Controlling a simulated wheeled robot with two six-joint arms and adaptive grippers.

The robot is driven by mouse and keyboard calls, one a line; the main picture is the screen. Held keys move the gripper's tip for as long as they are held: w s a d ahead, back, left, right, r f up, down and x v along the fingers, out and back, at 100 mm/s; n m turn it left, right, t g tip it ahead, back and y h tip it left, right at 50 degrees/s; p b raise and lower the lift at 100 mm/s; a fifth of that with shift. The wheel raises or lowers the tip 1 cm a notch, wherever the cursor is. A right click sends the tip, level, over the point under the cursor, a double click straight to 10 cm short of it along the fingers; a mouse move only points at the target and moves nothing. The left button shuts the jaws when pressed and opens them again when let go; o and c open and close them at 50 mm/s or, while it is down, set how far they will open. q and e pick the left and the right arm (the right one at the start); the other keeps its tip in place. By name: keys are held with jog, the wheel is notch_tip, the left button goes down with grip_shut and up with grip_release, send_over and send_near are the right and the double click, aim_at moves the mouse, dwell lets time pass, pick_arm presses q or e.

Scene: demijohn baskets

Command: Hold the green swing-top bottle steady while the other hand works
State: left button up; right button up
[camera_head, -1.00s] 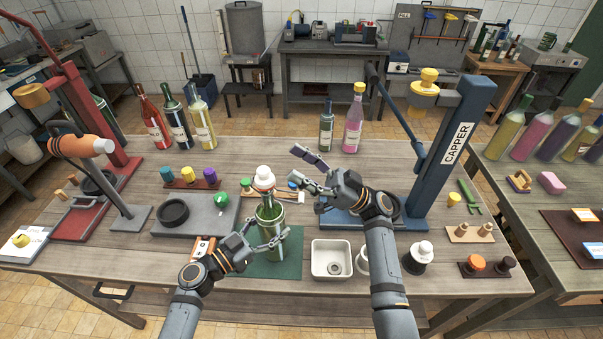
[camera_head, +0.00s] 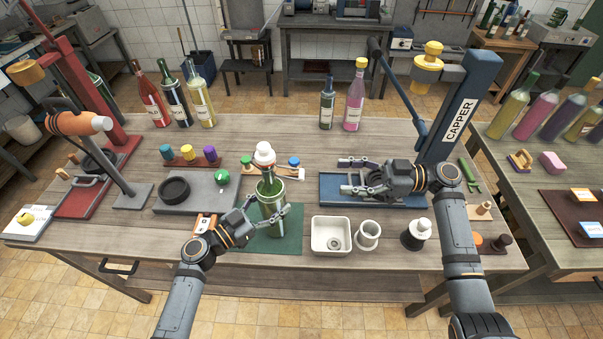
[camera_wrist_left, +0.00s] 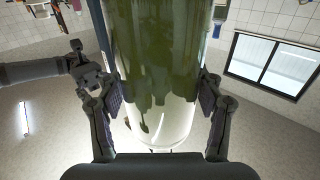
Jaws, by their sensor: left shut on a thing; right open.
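The green swing-top bottle (camera_head: 268,190) with a white top stands upright on a green mat (camera_head: 291,240) in the head view. My left gripper (camera_head: 272,213) is shut around its body, with a finger on either side. The left wrist view shows the bottle's glass (camera_wrist_left: 152,65) between the two fingers (camera_wrist_left: 158,98). My right gripper (camera_head: 347,176) is open and empty over the capper's blue base, to the right of the bottle and apart from it. It also shows at the left of the left wrist view (camera_wrist_left: 88,78).
The blue capper (camera_head: 459,118) stands at the right. A white basin (camera_head: 318,248), a white cup (camera_head: 366,240) and a black-and-white stopper piece (camera_head: 416,233) stand along the front. A grey plate (camera_head: 228,204) lies left of the bottle. Several bottles stand at the back.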

aim_at(301, 173)
jog(key=a, duration=1.1)
jog(key=shift+c, duration=0.5)
jog(key=c, duration=1.1)
jog(key=y, duration=0.1)
jog(key=f+y, duration=0.1)
jog(key=shift+a+f+y, duration=0.2)
jog(key=shift+a+y, duration=0.1)
jog(key=shift+y, duration=0.1)
jog(key=y, duration=0.1)
jog(key=f+y, duration=0.1)
jog(key=shift+a+y, duration=0.4)
jog(key=o, duration=1.2)
